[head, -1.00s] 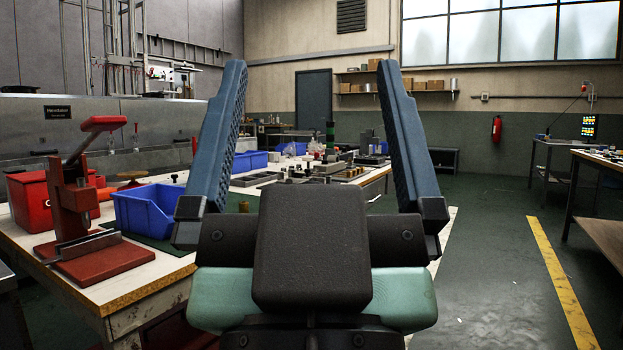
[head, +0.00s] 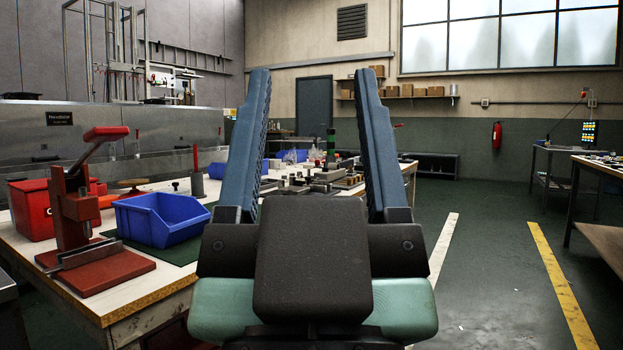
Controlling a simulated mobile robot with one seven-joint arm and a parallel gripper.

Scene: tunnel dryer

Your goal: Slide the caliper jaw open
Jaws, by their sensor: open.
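My gripper (head: 312,75) fills the middle of the head view, its two long blue ribbed fingers pointing up and away from the camera. The fingers are open with a wide empty gap between them. I cannot make out a caliper. Several small metal parts (head: 322,180) lie on the far part of the workbench (head: 150,285), seen between and beside the fingers, too small to identify. My fingers and the black gripper body hide part of that bench.
On the bench at left stand a red lever press (head: 75,210), a blue bin (head: 162,220) and a red box (head: 32,208). More tables (head: 590,165) stand at right. Open floor (head: 480,260) with a yellow stripe (head: 560,280) lies right of the bench.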

